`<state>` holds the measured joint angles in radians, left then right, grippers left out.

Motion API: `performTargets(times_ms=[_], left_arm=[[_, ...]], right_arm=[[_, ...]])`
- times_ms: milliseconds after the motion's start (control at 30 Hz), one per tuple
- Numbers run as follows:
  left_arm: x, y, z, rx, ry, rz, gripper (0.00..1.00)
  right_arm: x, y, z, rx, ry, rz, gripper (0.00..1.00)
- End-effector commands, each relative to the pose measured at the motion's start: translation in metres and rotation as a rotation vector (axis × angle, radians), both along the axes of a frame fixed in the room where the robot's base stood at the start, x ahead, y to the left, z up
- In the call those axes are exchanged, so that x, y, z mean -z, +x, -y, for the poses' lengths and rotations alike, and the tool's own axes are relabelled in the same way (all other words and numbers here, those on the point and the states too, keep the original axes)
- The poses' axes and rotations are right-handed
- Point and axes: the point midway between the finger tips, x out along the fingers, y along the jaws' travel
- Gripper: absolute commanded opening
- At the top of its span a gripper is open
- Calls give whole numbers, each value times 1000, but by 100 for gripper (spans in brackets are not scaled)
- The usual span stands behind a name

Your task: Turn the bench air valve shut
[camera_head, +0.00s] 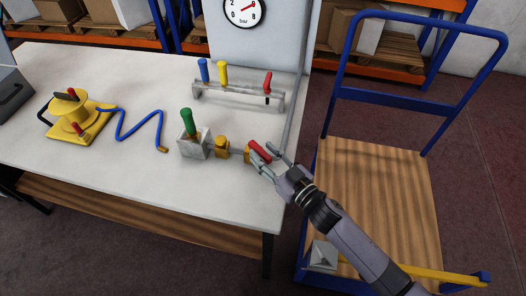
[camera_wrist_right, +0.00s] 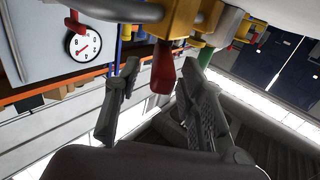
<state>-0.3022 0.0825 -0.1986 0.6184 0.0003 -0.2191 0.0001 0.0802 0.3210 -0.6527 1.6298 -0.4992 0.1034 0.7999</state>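The bench air valve has a brass-yellow body (camera_head: 247,154) at the right end of the pipe on the white bench, with a red handle (camera_head: 260,151). The red handle also shows in the right wrist view (camera_wrist_right: 163,70), hanging from its yellow body (camera_wrist_right: 174,18). My right gripper (camera_head: 273,154) is at the handle. Its fingers (camera_wrist_right: 152,80) stand apart on either side of the handle, with a visible gap on the left side; the right finger is close to it, contact unclear. My left gripper is not in view.
A grey block with a green handle (camera_head: 187,122) and a brass fitting (camera_head: 222,147) sit left of the valve. Behind is a rack (camera_head: 235,94) with blue, yellow and red handles. A yellow reel (camera_head: 75,120) with blue hose is left. A blue trolley (camera_head: 380,180) stands right. A pressure gauge (camera_head: 242,11) hangs behind.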

Motion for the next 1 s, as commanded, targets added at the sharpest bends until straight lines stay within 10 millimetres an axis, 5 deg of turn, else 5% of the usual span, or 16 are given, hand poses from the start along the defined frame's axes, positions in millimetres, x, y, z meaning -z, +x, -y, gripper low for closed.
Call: performTargets(times_ms=[500, 1000], left_arm=[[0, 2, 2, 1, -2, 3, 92], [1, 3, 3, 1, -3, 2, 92]], right_arm=[[1, -74, 64, 0, -1, -2, 37], [1, -82, 72, -2, 5, -6, 31]])
